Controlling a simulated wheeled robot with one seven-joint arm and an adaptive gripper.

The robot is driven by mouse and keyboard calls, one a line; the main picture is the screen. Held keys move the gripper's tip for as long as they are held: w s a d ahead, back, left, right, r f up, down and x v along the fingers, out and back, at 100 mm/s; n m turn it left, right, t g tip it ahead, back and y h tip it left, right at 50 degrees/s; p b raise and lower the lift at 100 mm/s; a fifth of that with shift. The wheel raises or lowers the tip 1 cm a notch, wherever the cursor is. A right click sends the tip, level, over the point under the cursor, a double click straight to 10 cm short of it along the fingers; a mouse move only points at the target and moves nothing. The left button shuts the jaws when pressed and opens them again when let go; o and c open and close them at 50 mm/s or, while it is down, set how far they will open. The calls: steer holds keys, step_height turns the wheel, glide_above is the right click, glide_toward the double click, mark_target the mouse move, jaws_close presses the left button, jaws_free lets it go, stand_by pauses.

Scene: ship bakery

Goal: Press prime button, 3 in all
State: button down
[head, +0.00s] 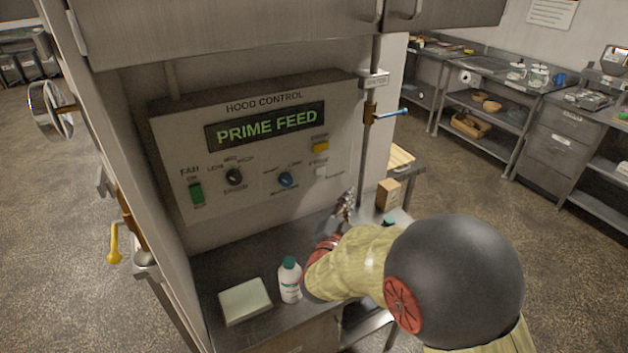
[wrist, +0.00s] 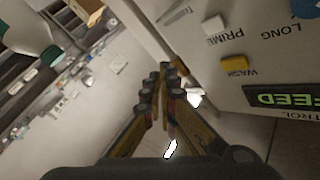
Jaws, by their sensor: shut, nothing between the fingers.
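The hood control panel (head: 170,150) hangs on the wall, and its display (head: 265,127) reads "PRIME FEED" in green. The white prime button (head: 321,171) is at the panel's lower right, below the yellow wash button (head: 320,147). In the wrist view the panel is upside down, with the white prime button (wrist: 212,26) and the yellow wash button (wrist: 234,62) to the right of my fingers. My gripper (head: 349,194) is shut and empty, below and right of the prime button in the head view. Its fingers (wrist: 163,75) appear apart from the button.
A blue knob (head: 285,179), black knob (head: 233,176) and green fan switch (head: 196,194) share the panel. A white bottle (head: 290,280), pale block (head: 244,301) and cardboard box (head: 388,194) stand on the counter below.

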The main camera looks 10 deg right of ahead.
mark_target(320, 171)
steer(key=shift+s+a+r+t, duration=0.3)
steer(key=shift+a+r+t, duration=0.1)
steer(key=shift+a+r, duration=0.4)
steer(key=w+a, duration=0.2)
steer(key=w, duration=0.6)
steer(key=shift+w+a, duration=0.2)
steer(key=shift+a, duration=0.05)
steer(key=shift+w+b, duration=0.1)
steer(key=shift+b, duration=0.3)
stand_by(0.8)
steer(key=shift+w+a, duration=0.1)
steer(key=shift+w, duration=0.2)
